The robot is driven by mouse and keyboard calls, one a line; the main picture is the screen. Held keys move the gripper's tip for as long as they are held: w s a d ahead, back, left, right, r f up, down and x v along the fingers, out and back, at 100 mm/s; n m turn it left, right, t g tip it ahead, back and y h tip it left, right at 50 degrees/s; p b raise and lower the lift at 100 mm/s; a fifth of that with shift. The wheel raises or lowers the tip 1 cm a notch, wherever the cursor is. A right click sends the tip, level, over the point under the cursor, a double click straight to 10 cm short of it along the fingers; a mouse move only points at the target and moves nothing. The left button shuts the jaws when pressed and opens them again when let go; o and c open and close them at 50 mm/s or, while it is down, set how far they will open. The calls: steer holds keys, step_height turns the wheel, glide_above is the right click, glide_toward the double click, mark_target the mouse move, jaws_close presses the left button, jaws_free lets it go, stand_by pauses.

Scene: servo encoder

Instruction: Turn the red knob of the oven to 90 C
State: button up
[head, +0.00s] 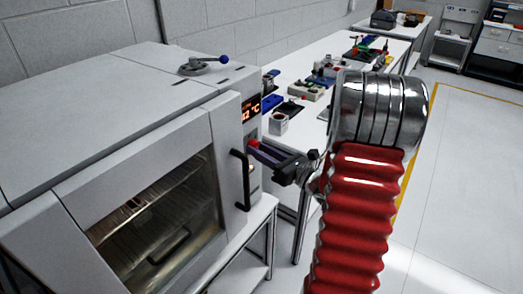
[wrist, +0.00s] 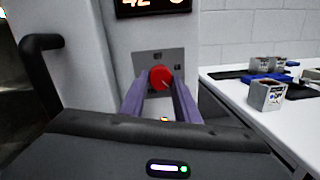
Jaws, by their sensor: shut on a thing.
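The red knob (wrist: 160,77) is on the oven's front panel, on a grey plate, with a pointer mark on its face. In the head view a little of the knob (head: 253,143) shows at the fingertips. My gripper (head: 262,151) reaches the panel from the right. In the wrist view its two purple fingers (wrist: 161,88) stand on either side of the knob, shut on it. The oven (head: 100,95) is a grey box with a glass door. Its display (head: 250,108) above the knob reads 42 °C in orange digits.
The black door handle (head: 240,180) stands out just left of my gripper. A white bench (head: 330,95) with several small parts and cups runs behind to the right. A lever with a blue ball (head: 224,59) sits on the oven's top. The floor at right is clear.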

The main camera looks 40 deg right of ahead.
steer(key=shift+m, duration=0.4)
steer(key=shift+d, duration=0.1)
steer(key=o, duration=1)
steer(key=shift+o, duration=0.2)
steer(key=v, duration=1.3)
steer(key=shift+s, duration=0.35)
